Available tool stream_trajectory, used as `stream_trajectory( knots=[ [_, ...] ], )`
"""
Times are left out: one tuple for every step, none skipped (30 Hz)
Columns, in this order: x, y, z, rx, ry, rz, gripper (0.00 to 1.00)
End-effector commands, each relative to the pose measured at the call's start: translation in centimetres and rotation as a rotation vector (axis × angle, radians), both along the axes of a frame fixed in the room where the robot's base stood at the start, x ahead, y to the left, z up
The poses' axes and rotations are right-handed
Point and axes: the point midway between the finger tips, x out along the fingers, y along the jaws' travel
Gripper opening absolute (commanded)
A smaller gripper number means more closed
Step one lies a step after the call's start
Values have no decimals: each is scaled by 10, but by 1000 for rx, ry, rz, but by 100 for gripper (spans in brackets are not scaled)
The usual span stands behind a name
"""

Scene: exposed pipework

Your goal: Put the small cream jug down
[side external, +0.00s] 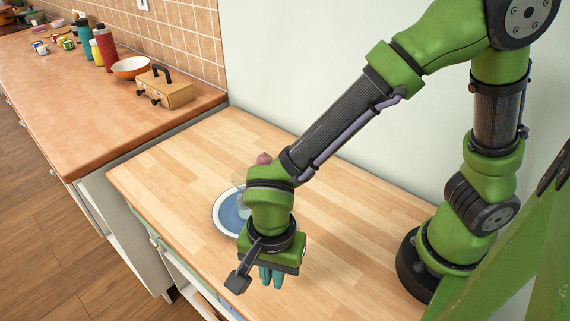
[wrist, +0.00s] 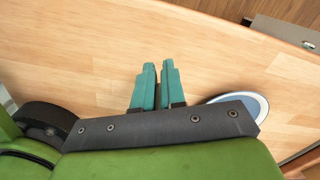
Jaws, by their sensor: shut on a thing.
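My gripper (side external: 271,276) points down over the front part of the light wooden counter (side external: 350,235). Its teal fingers also show in the wrist view (wrist: 158,68), close together with a narrow gap. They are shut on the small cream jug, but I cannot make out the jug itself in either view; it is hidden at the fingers. How high the fingertips are above the counter is hard to tell.
A blue plate with a white rim (side external: 226,212) lies beside my gripper, partly behind my arm. A clear glass item (side external: 241,189) and a round pinkish thing (side external: 264,158) are near it. Bare wood lies to the right.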

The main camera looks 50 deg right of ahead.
Motion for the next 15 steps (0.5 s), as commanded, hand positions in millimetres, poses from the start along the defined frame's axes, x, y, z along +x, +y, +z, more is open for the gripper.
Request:
stream_trajectory(
  knots=[
    [0,0,-6,-2,1,0,0],
    [0,0,-8,0,1,0,0],
    [0,0,-11,0,1,-1,0],
    [0,0,-14,-1,2,-1,0],
    [0,0,-18,-2,1,-1,0],
    [0,0,-24,-2,2,-1,0],
    [0,0,-29,-3,3,-1,0],
    [0,0,-33,-3,3,-1,0],
    [0,0,-39,-4,4,-2,0],
    [0,0,-43,-2,2,-1,0],
    [0,0,-45,-2,2,-1,0],
    [0,0,-49,-2,1,0,0],
    [0,0,-50,0,1,0,0],
    [0,0,-51,0,1,-1,0],
    [0,0,-51,1,0,-1,0]
  ],
)
